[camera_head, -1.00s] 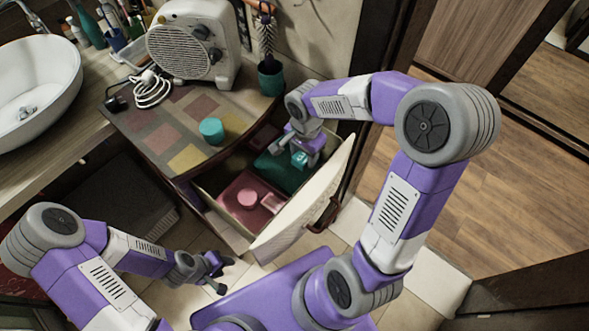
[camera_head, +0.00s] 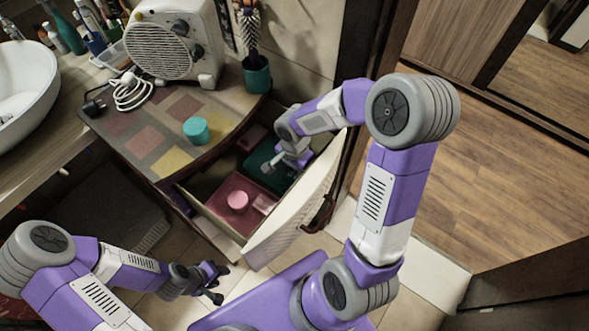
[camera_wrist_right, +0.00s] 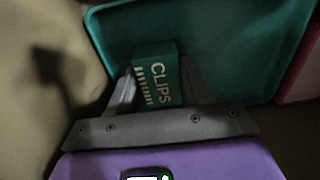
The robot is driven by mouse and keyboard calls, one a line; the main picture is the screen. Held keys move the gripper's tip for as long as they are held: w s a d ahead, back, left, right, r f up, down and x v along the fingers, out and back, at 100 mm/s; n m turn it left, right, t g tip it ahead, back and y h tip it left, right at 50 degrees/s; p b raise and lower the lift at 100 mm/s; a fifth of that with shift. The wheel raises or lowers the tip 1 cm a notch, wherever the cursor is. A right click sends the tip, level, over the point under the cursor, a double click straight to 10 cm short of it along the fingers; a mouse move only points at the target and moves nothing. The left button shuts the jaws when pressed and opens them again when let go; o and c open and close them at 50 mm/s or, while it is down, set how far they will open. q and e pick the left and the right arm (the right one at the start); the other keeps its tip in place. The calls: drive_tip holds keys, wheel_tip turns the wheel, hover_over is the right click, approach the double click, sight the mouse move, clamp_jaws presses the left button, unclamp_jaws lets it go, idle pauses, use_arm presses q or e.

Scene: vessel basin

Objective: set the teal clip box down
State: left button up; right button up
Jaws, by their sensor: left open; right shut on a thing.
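The teal clip box (camera_wrist_right: 157,80), lettered CLIPS, sits between the fingers of my right gripper (camera_wrist_right: 160,92) in the right wrist view. In the head view my right gripper (camera_head: 288,160) is inside the open drawer, at the teal tray (camera_head: 262,172); the box is hard to make out there. The same teal tray (camera_wrist_right: 225,45) lies behind the box in the wrist view. I cannot tell whether the box touches the tray floor. My left gripper (camera_head: 211,284) is open and empty, low in front of the cabinet, away from the drawer.
The drawer front (camera_head: 292,215) stands pulled out. A pink tray (camera_head: 219,203) beside the teal one holds a pink round tub (camera_head: 238,201) and a small pink box (camera_head: 264,203). A teal round tub (camera_head: 196,129), a heater (camera_head: 158,45) and a brush cup (camera_head: 256,76) stand on the cabinet top.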

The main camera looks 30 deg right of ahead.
drive_tip(key=o, duration=1.1)
drive_tip(key=shift+f, duration=0.1)
drive_tip(key=shift+o, duration=0.2)
drive_tip(key=shift+r, duration=0.2)
wheel_tip(320, 180, up, 12)
drive_tip(key=p, duration=0.4)
drive_tip(key=shift+p, duration=0.35)
